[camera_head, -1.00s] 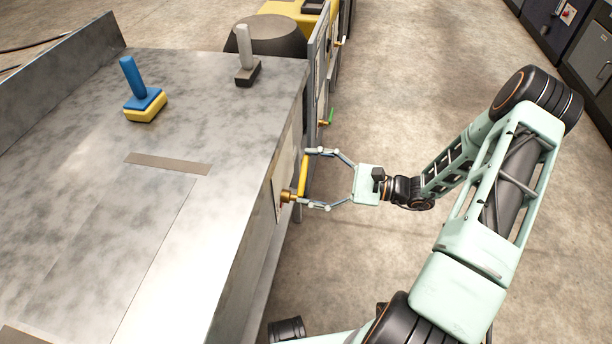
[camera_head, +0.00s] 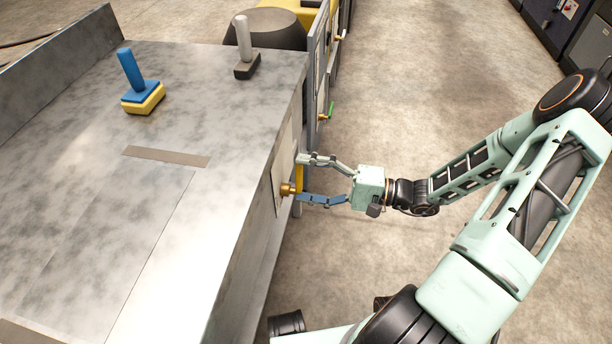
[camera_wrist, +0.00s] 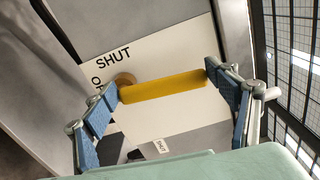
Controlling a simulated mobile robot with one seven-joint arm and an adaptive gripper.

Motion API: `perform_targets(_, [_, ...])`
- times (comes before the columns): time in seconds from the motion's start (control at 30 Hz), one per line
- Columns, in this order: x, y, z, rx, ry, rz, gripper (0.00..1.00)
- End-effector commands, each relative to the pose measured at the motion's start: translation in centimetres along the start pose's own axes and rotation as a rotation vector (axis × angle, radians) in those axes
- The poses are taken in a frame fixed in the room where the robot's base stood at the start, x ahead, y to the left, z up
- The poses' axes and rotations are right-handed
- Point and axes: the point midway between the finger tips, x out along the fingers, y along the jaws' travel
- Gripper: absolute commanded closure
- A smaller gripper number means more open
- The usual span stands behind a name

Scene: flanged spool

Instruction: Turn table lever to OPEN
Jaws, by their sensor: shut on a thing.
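The yellow lever (camera_head: 299,175) sits on a brass hub (camera_head: 288,189) on the side face of the grey metal table (camera_head: 150,215). My gripper (camera_head: 301,178) is shut on the lever, with one finger towards the hub end and the other at the far end. In the wrist view the yellow bar (camera_wrist: 165,86) spans between the blue-padded fingers of my gripper (camera_wrist: 163,82). The white plate (camera_wrist: 170,50) behind it reads SHUT at upper left. Below that, an "O" begins a word partly hidden by the left finger. The lever partly hides the plate.
A blue handle on a yellow base (camera_head: 143,97) and a grey handle on a dark base (camera_head: 246,66) stand on the table top. Grey panels (camera_head: 318,80) with a green lever (camera_head: 331,110) lie beyond the table. Open floor (camera_head: 420,110) lies right.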

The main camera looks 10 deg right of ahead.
Motion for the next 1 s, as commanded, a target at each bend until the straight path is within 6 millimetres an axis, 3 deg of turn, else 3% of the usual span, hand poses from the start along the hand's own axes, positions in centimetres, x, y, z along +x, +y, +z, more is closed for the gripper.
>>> perform_targets(0.3, [-0.01, 0.15, 0.53, -0.103, 0.001, 0.001, 0.64])
perform_targets(0.8, [-0.02, 0.16, 0.60, -0.124, 0.000, 0.001, 0.64])
perform_targets(0.83, [-0.02, 0.17, 0.61, -0.124, 0.000, 0.001, 0.18])
perform_targets(1.0, [-0.01, 0.17, 0.62, -0.121, 0.000, 0.001, 0.03])
